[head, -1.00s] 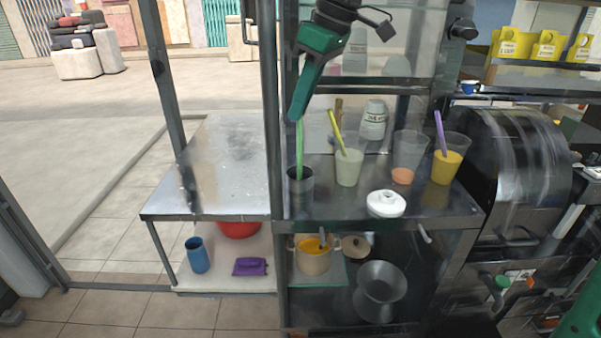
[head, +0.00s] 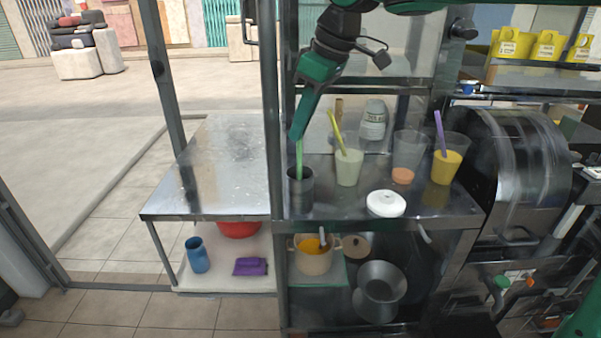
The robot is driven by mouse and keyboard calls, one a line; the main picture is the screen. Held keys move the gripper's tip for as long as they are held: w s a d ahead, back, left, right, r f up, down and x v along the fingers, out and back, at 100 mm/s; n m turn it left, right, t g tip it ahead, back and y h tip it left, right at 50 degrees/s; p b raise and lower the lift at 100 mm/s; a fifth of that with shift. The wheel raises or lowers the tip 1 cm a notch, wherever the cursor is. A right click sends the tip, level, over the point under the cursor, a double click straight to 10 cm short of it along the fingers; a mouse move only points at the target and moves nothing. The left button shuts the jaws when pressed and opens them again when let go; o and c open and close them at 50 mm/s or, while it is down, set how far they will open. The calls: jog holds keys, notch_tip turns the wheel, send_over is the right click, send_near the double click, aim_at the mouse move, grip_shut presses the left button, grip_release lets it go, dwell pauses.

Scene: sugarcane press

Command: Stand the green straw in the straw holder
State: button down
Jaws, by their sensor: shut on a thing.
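The green straw (head: 299,158) is upright, with its top at the tip of my gripper (head: 295,134). My gripper is shut on the straw's upper end, and its fingers are seen edge-on. The straw holder (head: 300,188) is a dark metal cup at the left front of the steel counter. The straw's lower part goes down into the holder's mouth. Its bottom end is hidden inside the cup, so I cannot tell whether it touches the floor of the cup.
Right of the holder stand a pale drink cup (head: 348,168) with a yellow straw, a clear cup (head: 408,150), an orange drink (head: 446,166) with a purple straw, and a white lid (head: 386,204). A dark post (head: 271,120) rises close on the left. A white jar (head: 373,120) stands behind.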

jog(key=shift+f, duration=1)
jog(key=c, duration=1.8)
grip_release()
jog(key=shift+r, duration=3.55)
